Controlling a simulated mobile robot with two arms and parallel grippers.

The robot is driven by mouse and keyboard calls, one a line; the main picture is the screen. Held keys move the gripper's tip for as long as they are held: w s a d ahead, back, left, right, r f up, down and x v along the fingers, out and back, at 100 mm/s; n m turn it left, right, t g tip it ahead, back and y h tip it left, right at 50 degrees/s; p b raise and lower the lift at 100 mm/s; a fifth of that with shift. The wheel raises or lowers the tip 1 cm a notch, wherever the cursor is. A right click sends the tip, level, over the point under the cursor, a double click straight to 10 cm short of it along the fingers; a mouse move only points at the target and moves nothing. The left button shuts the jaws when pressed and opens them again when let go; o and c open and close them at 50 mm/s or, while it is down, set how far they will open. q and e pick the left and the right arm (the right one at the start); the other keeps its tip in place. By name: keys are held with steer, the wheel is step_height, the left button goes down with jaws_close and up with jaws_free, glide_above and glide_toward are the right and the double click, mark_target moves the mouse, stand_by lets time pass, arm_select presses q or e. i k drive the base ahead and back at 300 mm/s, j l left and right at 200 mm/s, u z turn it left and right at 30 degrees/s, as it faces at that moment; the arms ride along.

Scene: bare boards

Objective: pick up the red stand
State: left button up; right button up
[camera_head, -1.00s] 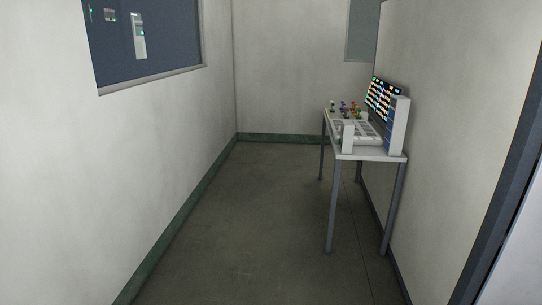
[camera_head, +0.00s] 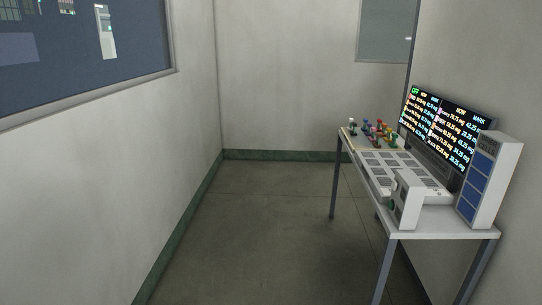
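Several small coloured stands are grouped at the far end of a narrow white table (camera_head: 440,222) on the right. A red stand (camera_head: 379,126) appears among them, with blue, yellow and green ones close around it; they are small and overlap, so its exact shape is hard to make out. A dark-topped stand (camera_head: 352,127) is at the left of the group. Neither of my grippers shows in this view.
A keypad-like device (camera_head: 400,170) with a white block (camera_head: 406,200) fills the table's middle. Behind stand a lit screen (camera_head: 445,130) and a white tower with blue panels (camera_head: 488,180). The floor (camera_head: 270,225) left of the table is clear, bounded by a windowed wall.

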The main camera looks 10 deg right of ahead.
mark_target(379, 121)
steer(key=i+z, duration=0.2)
steer(key=i, duration=0.25)
steer(key=i+j+z, duration=0.25)
steer(key=i, duration=0.2)
steer(key=i+j+z, duration=0.2)
steer(key=i, duration=0.25)
steer(key=i+j+z, duration=0.25)
steer(key=i+z, duration=0.15)
steer(key=i+j+z, duration=0.65)
steer(key=j+z, duration=0.2)
steer(key=i+j+u, duration=0.95)
steer(key=i+u, duration=0.15)
steer(key=i, duration=0.35)
steer(key=i+u, duration=0.4)
steer(key=i+z, duration=0.1)
steer(key=i, duration=0.4)
steer(key=i+j+z, duration=0.1)
steer(key=i, duration=0.45)
steer(key=i+j, duration=0.15)
steer(key=i, duration=0.35)
steer(key=i+z, duration=0.25)
steer(key=z, duration=0.15)
steer(key=i+z, duration=0.25)
steer(key=z, duration=0.2)
steer(key=i+j+z, duration=0.2)
steer(key=z, duration=0.2)
steer(key=i+j+z, duration=0.2)
steer(key=z, duration=0.2)
